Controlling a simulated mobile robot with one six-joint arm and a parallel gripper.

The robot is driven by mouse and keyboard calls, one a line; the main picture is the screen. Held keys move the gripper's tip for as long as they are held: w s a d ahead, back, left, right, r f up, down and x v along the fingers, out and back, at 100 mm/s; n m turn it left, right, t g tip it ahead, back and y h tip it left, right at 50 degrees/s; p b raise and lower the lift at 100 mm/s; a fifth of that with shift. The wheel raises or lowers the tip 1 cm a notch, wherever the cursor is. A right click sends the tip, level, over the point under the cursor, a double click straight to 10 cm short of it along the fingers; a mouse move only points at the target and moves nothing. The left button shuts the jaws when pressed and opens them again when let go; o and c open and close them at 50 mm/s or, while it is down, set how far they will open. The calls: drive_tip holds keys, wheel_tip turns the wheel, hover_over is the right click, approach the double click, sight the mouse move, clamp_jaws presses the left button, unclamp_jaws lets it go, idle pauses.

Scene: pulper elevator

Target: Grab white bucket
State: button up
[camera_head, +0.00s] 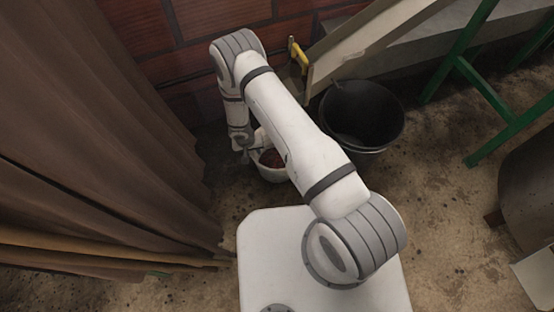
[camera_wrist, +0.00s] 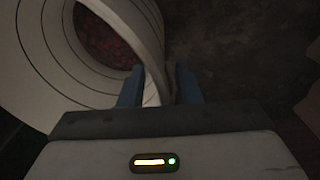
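The white bucket (camera_head: 272,174) stands on the floor beyond my base in the head view, partly hidden behind my arm. Reddish-brown contents show inside it. In the wrist view the bucket (camera_wrist: 40,60) fills the upper left, with its ringed pale wall and dark red contents. My gripper (camera_wrist: 158,88) has its two blue fingers apart, with the bucket's wall running between them. The left finger is on the inner side and the right finger on the outer side. Firm contact on both sides cannot be made out. In the head view my gripper (camera_head: 241,152) is at the bucket's left rim.
A large black bucket (camera_head: 362,114) stands to the right of the white one. A wooden chute (camera_head: 345,50) with a yellow handle (camera_head: 299,56) is behind. A brown curtain (camera_head: 100,130) hangs at left. Green metal legs (camera_head: 490,95) stand at right. Bare floor (camera_head: 440,215) lies at lower right.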

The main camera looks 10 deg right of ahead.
drive_tip(key=shift+d+f, duration=0.1)
drive_tip(key=shift+f, duration=0.55)
drive_tip(key=shift+c, duration=0.2)
clamp_jaws()
drive_tip(key=shift+w+r, duration=0.1)
idle(0.6)
